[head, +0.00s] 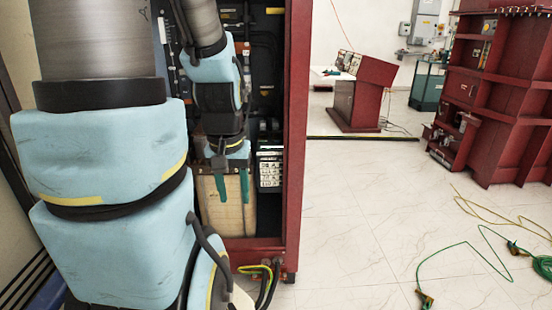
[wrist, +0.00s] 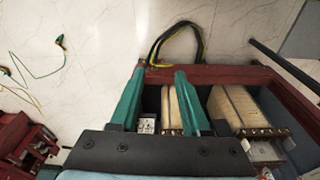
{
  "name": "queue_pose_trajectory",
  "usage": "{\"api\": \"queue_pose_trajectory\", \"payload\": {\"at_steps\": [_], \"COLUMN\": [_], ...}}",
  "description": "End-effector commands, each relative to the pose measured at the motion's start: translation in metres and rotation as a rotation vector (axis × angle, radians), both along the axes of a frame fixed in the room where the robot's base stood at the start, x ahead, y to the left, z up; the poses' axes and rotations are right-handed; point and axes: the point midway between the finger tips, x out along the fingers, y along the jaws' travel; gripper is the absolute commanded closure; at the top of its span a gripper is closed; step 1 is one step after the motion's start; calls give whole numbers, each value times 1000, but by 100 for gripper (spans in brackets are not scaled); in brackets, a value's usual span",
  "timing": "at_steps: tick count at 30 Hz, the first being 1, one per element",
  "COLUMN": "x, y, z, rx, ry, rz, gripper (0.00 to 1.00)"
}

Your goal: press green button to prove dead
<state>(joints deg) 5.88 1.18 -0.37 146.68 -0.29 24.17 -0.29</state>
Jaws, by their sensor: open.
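No green button can be made out in either view. My gripper (head: 233,200) points down inside the open red cabinet (head: 297,130), in front of a tan block (head: 226,218). Its two teal fingers are apart, with nothing held between them. A dark panel with white labels (head: 270,170) is just right of the fingers. In the wrist view my gripper (wrist: 159,72) reaches over the cabinet's red lower frame (wrist: 220,74).
Black and yellow-green cables (head: 265,275) come out at the cabinet's foot. A green cable (head: 465,250) lies on the floor to the right. A red console (head: 365,95) and a red rack (head: 500,90) stand farther off. The middle floor is clear.

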Motion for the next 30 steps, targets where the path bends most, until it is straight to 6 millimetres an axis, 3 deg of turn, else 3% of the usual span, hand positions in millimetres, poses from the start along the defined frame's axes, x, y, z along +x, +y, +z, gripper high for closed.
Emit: {"api": "queue_pose_trajectory", "payload": {"at_steps": [1,12,30], "x": [0,0,0], "y": [0,0,0], "z": [0,0,0], "rx": [0,0,0], "ry": [0,0,0], "rz": [0,0,0], "gripper": [60,100,100]}}
